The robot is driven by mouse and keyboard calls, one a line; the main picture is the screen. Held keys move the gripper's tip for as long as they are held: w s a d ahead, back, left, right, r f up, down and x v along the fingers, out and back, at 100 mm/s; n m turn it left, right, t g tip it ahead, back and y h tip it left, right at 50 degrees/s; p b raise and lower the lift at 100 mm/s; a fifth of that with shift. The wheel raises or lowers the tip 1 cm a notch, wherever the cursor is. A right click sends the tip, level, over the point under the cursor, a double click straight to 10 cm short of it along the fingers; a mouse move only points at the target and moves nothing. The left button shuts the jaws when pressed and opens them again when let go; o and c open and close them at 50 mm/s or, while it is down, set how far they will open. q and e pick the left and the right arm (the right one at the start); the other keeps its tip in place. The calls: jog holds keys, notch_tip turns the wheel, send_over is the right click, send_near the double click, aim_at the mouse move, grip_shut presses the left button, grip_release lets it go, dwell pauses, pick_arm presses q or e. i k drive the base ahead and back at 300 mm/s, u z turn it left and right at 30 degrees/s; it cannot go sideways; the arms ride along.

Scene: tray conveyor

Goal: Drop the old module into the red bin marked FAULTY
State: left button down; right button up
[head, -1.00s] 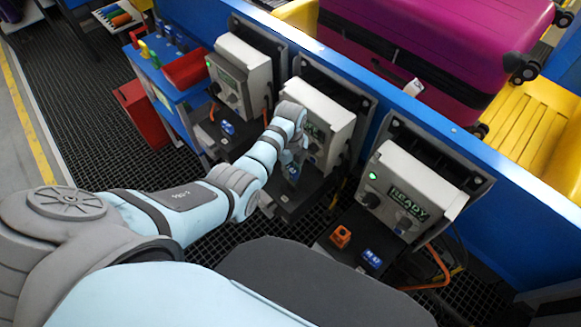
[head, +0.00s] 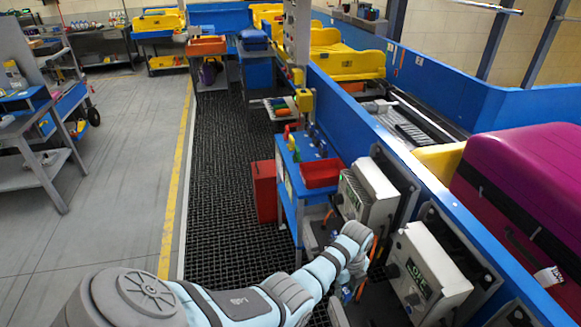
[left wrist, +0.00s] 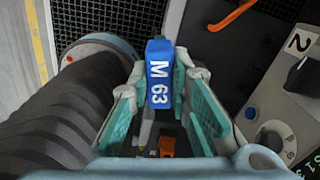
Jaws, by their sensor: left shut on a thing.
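My left gripper (left wrist: 161,72) is shut on a blue module (left wrist: 160,86) marked M 63, held between its green-padded fingers in the left wrist view. In the head view my left gripper (head: 357,282) is beside the grey control boxes, and its fingers and load are too small to make out. A red bin (head: 265,192) stands on the floor beside a blue trolley. A red tray (head: 321,173) sits on the trolley's top. I cannot read a FAULTY mark on either. Both are beyond my left gripper. My right gripper is not in view.
Grey control boxes (head: 368,194) and (head: 430,275) line the blue conveyor wall (head: 345,115) on the right. The blue trolley (head: 291,177) carries coloured items. A magenta suitcase (head: 530,195) lies behind the wall.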

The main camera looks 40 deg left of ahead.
aim_at(318, 177)
jog(key=u, duration=1.2)
